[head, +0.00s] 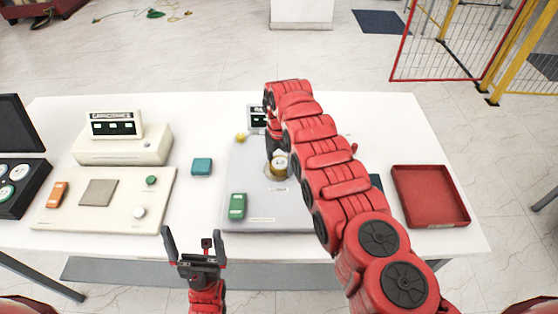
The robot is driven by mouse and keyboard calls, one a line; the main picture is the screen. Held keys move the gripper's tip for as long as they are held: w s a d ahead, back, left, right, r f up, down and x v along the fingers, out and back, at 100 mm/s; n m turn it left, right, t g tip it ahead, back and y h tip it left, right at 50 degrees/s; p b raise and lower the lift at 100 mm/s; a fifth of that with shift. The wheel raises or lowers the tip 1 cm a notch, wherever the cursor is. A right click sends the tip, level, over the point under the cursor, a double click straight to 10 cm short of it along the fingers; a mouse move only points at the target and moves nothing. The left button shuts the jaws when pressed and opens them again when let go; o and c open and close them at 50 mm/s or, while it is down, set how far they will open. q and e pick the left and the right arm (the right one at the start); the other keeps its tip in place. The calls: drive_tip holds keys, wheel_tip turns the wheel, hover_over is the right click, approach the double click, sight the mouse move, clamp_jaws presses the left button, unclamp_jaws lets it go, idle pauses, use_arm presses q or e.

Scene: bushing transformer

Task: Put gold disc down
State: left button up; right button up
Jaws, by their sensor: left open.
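A gold disc (279,162) shows at the tip of my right gripper (277,155), over the grey panel (260,194) in the middle of the white table. A round pale piece lies just under or around it. The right arm covers much of the panel's right side. The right gripper's fingers are small and partly hidden, so I cannot tell whether they hold the disc. My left gripper (195,246) is open and empty in front of the table's front edge, with its fingers pointing up.
A beige panel (105,218) with a capacitance meter (120,140) stands at the left, beside a black case (22,178). A teal block (202,167) and green block (237,205) sit near the middle. A red tray (430,196) is at the right.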

sight(278, 163)
drive_tip(key=shift+s+a+r, duration=0.1)
drive_tip(key=shift+s+a, duration=0.05)
drive_tip(key=shift+a, duration=0.1)
drive_tip(key=shift+d+r, duration=0.1)
drive_tip(key=shift+r, duration=0.4)
wheel_tip(278, 163, up, 11)
drive_tip(key=b, duration=0.2)
